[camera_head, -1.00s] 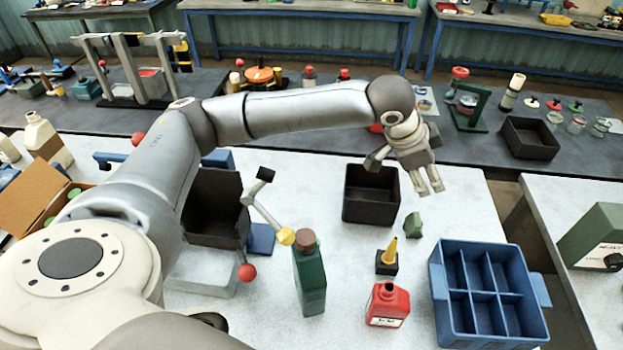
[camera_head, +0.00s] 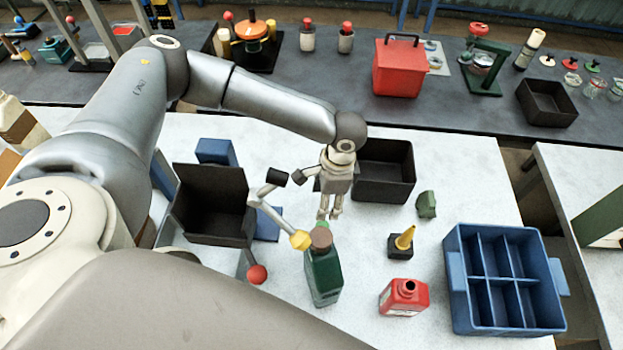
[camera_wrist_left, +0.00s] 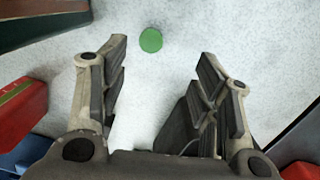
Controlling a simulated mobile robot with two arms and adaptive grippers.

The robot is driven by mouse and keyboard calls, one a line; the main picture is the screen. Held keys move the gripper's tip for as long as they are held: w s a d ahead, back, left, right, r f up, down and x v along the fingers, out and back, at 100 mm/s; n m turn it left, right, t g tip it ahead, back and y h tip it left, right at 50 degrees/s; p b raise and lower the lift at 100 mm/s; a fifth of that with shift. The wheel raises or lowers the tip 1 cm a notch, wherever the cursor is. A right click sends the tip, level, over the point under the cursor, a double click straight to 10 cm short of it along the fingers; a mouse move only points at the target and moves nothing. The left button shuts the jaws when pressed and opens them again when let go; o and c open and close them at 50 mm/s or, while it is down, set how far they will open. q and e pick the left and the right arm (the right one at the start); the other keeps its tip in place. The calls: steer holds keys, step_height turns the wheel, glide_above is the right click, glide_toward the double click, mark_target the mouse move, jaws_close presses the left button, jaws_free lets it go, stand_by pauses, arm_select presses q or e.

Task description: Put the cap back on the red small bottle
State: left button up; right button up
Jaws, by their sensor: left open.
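The red small bottle (camera_head: 404,297) stands on the white table with its dark mouth uncovered. A small green round disc (camera_wrist_left: 151,40), like a cap, lies on the white surface just beyond my left fingertips in the wrist view. In the head view a bit of green (camera_head: 322,224) shows below those fingertips, partly hidden behind a green bottle's brown top. My left gripper (camera_head: 329,214) points down, behind the green bottle and left of the red one. Its fingers are open and empty in the wrist view (camera_wrist_left: 162,52). My right gripper is not in view.
The green bottle (camera_head: 323,275) stands close in front of my left gripper. A yellow-nozzled black piece (camera_head: 402,242), a blue divided crate (camera_head: 457,285) and black bins (camera_head: 385,172) stand around. A jointed stand with yellow and red knobs (camera_head: 300,240) is close to the left.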

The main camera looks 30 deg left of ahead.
arm_select(q)
steer(key=d, duration=0.2)
steer(key=p, duration=0.1)
glide_above(323, 224)
steer(key=f, duration=0.1)
steer(key=d+f, duration=0.1)
steer(key=f, duration=0.1)
steer(key=shift+w+f, duration=0.1)
steer(key=shift+f, duration=0.15)
steer(key=shift+a+f, duration=0.15)
steer(key=shift+f, duration=0.6)
steer(key=shift+f+p, duration=0.25)
steer(key=shift+p, duration=0.25)
steer(key=f, duration=0.1)
steer(key=f+p, duration=0.1)
steer(key=f, duration=0.1)
steer(key=shift+s+a+f+p, duration=0.15)
steer(key=shift+s+p, duration=0.1)
steer(key=shift+p, duration=0.05)
steer(key=shift+f, duration=0.7)
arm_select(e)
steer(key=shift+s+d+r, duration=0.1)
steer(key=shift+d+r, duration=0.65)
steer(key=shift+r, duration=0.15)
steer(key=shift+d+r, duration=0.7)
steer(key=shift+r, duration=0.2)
